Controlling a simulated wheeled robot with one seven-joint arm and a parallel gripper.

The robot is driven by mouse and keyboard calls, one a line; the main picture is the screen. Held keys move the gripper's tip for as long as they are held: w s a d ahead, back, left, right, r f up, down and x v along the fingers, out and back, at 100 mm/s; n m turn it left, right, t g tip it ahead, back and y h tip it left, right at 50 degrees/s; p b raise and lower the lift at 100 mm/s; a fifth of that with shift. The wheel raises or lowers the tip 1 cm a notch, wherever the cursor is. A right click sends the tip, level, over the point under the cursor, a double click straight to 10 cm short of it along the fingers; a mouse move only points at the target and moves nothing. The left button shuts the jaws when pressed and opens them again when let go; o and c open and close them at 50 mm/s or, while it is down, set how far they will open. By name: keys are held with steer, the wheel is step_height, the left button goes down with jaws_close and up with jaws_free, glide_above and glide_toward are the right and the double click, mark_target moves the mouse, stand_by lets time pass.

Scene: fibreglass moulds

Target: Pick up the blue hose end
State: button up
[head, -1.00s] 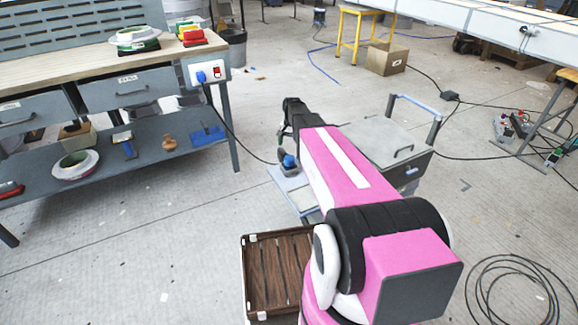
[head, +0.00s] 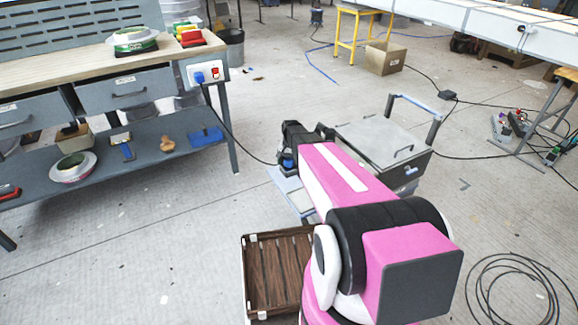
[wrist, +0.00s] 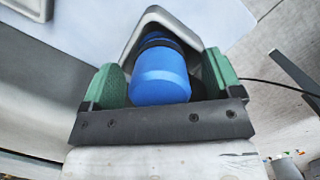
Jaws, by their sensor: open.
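The blue hose end (wrist: 160,78) is a rounded blue cylinder with a dark ring behind it, in a grey angular holder (wrist: 215,30) in the wrist view. My gripper (wrist: 163,82) is open, with a green fingertip pad on each side of the hose end. A gap shows on the right side; contact on the left is hard to tell. In the head view only a small blue patch of the hose end (head: 287,163) shows beneath my dark gripper (head: 288,154), whose fingers are mostly hidden.
A grey lidded case (head: 375,140) with a raised handle stands right of my forearm. A brown slatted crate (head: 278,272) is nearer. The workbench (head: 120,75) with a lower shelf is at left. A black cable runs from the bench socket toward the hose end. Open floor lies between.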

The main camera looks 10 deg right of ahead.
mark_target(289, 159)
steer(key=c, duration=1.1)
steer(key=shift+r, duration=0.15)
steer(key=shift+r, duration=0.8)
step_height(289, 159, up, 2)
steer(key=s+r, duration=0.2)
steer(key=s, duration=0.2)
steer(key=s+r, duration=0.2)
steer(key=s, duration=0.1)
steer(key=s+r, duration=0.3)
steer(key=s, duration=0.1)
steer(key=shift+s+r, duration=0.1)
steer(key=shift+s, duration=0.25)
steer(key=shift+o, duration=0.8)
